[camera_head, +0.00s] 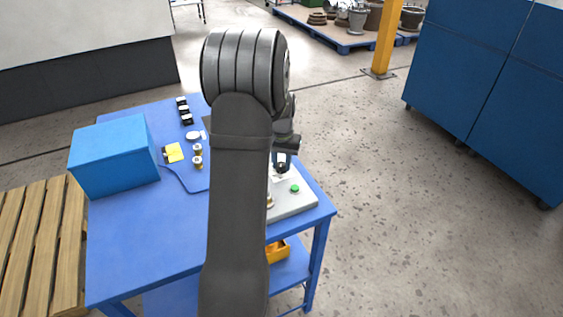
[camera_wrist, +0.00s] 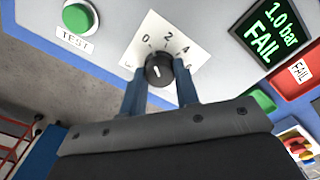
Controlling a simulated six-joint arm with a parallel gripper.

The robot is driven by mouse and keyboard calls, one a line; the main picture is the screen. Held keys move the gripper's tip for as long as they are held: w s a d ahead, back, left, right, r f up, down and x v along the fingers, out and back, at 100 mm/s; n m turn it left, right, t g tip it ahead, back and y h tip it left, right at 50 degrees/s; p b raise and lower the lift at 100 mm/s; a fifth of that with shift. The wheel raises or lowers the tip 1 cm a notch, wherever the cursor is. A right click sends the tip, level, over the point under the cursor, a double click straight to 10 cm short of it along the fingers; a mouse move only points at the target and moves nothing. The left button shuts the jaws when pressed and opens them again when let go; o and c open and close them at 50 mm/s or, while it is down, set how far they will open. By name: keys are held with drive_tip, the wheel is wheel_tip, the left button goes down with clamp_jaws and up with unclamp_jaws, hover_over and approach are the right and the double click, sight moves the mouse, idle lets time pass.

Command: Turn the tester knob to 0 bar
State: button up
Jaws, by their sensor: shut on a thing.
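The black tester knob (camera_wrist: 160,63) sits on a white dial plate (camera_wrist: 150,30) marked 0, 2 and 4, with more marks partly hidden. A short white line shows on the knob's face; I cannot tell exactly which mark it points to. My gripper (camera_wrist: 158,74) is shut on the knob, one blue finger on each side. The tester's display (camera_wrist: 273,32) reads 1.0 bar FAIL. The green TEST button (camera_wrist: 80,17) is left of the dial. In the head view, the tester (camera_head: 295,205) is at the table's right end; my gripper (camera_head: 282,165) is over it and the knob is hidden.
A blue box (camera_head: 115,155) stands on the left of the blue table (camera_head: 150,235). Small valve parts (camera_head: 197,155) and a yellow item (camera_head: 173,152) lie near the middle. In the wrist view, a red FAIL container (camera_wrist: 300,85) and a green one (camera_wrist: 263,101) are at the right.

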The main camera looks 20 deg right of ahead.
sight(281, 164)
drive_tip(key=shift+n, duration=0.6)
drive_tip(key=o, duration=1)
drive_tip(key=shift+c, duration=0.2)
wheel_tip(281, 164, up, 18)
drive_tip(key=shift+f, duration=0.25)
wheel_tip(281, 164, down, 18)
drive_tip(key=shift+r, duration=0.2)
